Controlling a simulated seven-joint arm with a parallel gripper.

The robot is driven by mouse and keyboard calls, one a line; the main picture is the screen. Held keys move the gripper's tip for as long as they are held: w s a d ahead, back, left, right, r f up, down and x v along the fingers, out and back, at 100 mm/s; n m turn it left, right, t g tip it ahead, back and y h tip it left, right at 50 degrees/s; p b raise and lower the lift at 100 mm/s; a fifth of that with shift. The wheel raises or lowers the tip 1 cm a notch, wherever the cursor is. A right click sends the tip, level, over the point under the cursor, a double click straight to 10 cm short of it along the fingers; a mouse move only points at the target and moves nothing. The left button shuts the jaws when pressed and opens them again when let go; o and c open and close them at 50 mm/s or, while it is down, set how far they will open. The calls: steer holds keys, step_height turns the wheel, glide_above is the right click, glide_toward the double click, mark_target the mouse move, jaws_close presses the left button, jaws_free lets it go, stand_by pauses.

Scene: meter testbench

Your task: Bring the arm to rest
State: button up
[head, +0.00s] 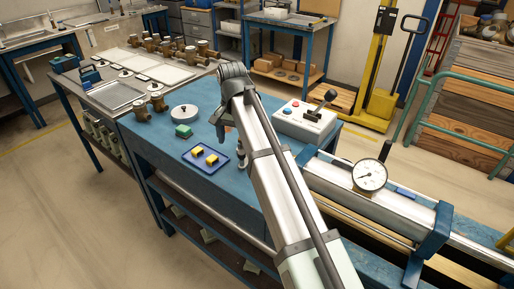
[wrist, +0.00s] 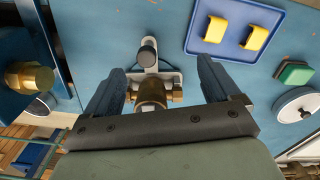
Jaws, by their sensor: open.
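My arm reaches over the blue bench (head: 165,140), with its wrist bent down. My gripper (wrist: 162,76) is open in the wrist view, its two dark fingers spread apart. A brass fitting (wrist: 151,92) on a metal bracket with a black knob (wrist: 147,54) shows between the fingers. I cannot tell how far below them it is, and no contact shows. In the head view my gripper (head: 222,128) is partly hidden by the arm, above the bench to the right of the green block.
A blue tray (head: 187,154) with two yellow blocks (head: 197,152) lies left of my arm. A green block (head: 183,131) and a round pale disc (head: 184,113) are behind it. A control box (head: 305,122) with a lever stands right. A gauge (head: 369,175) sits on the pipe rig.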

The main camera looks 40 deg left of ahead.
mark_target(241, 152)
step_height(241, 152, up, 2)
steer(key=shift+r, duration=0.2)
stand_by(0.3)
steer(key=shift+w+d+r+m, duration=0.1)
steer(key=shift+d+r+m, duration=0.8)
steer(key=shift+r+m, duration=0.35)
steer(key=shift+f, duration=2.85)
steer(key=shift+f, duration=1.15)
steer(key=shift+c, duration=0.4)
steer(key=c, duration=0.4)
steer(key=shift+o, duration=0.2)
